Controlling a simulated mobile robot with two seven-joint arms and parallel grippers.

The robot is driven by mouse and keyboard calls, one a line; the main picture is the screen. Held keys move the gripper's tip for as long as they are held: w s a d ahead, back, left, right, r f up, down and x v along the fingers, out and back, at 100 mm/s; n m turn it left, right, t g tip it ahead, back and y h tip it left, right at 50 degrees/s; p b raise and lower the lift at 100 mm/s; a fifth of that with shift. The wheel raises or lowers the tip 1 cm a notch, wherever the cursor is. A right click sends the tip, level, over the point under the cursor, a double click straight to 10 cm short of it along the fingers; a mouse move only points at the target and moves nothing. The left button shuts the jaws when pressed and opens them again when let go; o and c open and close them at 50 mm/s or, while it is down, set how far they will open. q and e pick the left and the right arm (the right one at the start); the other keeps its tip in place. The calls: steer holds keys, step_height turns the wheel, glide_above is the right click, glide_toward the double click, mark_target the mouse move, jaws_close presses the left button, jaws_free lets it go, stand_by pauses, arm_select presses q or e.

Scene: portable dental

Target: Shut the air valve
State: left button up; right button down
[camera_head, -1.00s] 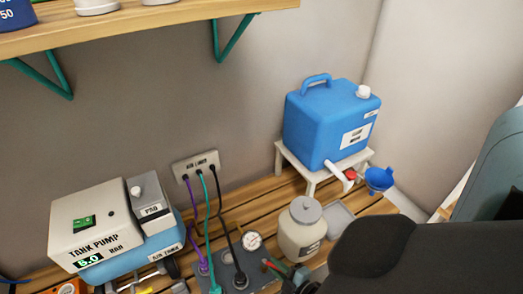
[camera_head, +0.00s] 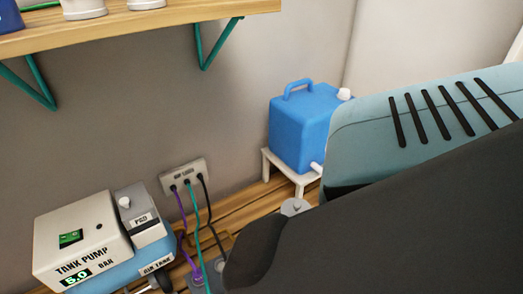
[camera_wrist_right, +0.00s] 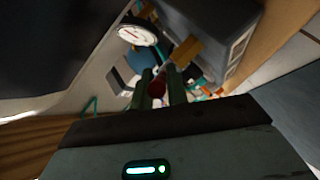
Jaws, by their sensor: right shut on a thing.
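My right gripper (camera_wrist_right: 160,88) shows in the right wrist view, its two dark green fingers close together on a small dark red part (camera_wrist_right: 156,89), which looks like the air valve's handle. The picture is dark there, and the angle of the handle is hard to tell. A round white gauge (camera_wrist_right: 137,32) is just beyond the fingers. In the head view my right arm covers the lower right, hiding that gripper and the valve. My left gripper is in neither view.
In the head view, the tank pump (camera_head: 82,236) reads 5.0 and stands beside a wall outlet (camera_head: 184,174) with several cords. A blue water jug (camera_head: 300,125) stands on a white stand (camera_head: 268,161). A wooden shelf (camera_head: 200,12) overhangs the bench.

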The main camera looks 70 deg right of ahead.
steer(key=shift+w+d+r+y, duration=0.15)
steer(key=shift+w+d+y, duration=0.05)
steer(key=shift+d+y, duration=0.15)
steer(key=c, duration=1.4)
jaws_free()
steer(key=shift+a, duration=0.1)
steer(key=shift+s, duration=0.2)
steer(key=shift+s, duration=0.3)
steer(key=p+v, duration=0.1)
steer(key=v, duration=0.6)
steer(key=shift+c, duration=0.3)
